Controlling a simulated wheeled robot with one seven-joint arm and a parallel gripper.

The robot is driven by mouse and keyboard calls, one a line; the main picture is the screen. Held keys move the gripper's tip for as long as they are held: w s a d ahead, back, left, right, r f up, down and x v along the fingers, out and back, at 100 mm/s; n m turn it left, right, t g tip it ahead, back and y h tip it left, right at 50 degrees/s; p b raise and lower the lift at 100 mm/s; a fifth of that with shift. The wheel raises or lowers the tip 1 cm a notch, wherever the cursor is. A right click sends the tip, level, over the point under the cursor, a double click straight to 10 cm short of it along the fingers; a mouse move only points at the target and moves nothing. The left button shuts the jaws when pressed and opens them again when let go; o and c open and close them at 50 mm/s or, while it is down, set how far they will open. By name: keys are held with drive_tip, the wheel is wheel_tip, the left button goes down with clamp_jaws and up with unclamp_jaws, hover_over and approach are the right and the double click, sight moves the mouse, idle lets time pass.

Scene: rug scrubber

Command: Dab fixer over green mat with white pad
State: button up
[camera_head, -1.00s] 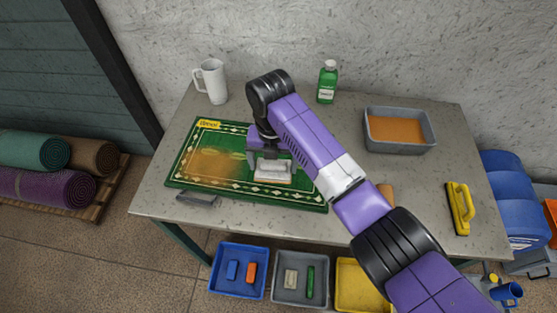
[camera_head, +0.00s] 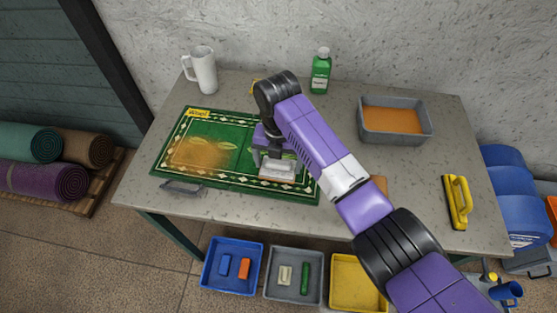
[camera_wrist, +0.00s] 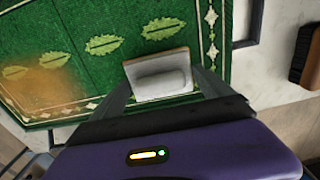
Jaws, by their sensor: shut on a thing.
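The green mat (camera_head: 225,132) lies flat on the table, with a pale leaf and diamond pattern and a yellow label at its far left corner. An orange-brown stain covers its left half, and part of the stain also shows in the wrist view (camera_wrist: 45,88). My gripper (camera_head: 272,166) is over the right half of the mat, shut on the white pad (camera_head: 279,169). In the wrist view the pad (camera_wrist: 160,75) has a raised grip block between the fingers. I cannot tell whether its underside touches the mat. The grey tray (camera_head: 425,136) holds orange liquid, possibly the fixer.
A white mug (camera_head: 203,72) and a green bottle (camera_head: 320,72) stand at the back. A yellow-handled tool (camera_head: 457,202) lies at right. A dark handle (camera_head: 183,188) lies at the mat's front edge. Bins (camera_head: 232,266) sit below the table.

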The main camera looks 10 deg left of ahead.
drive_tip(key=shift+f+b, duration=0.35)
drive_tip(key=shift+f, duration=0.3)
idle(0.9)
wheel_tip(320, 180, up, 5)
drive_tip(key=p, duration=0.4)
drive_tip(key=shift+f, duration=0.25)
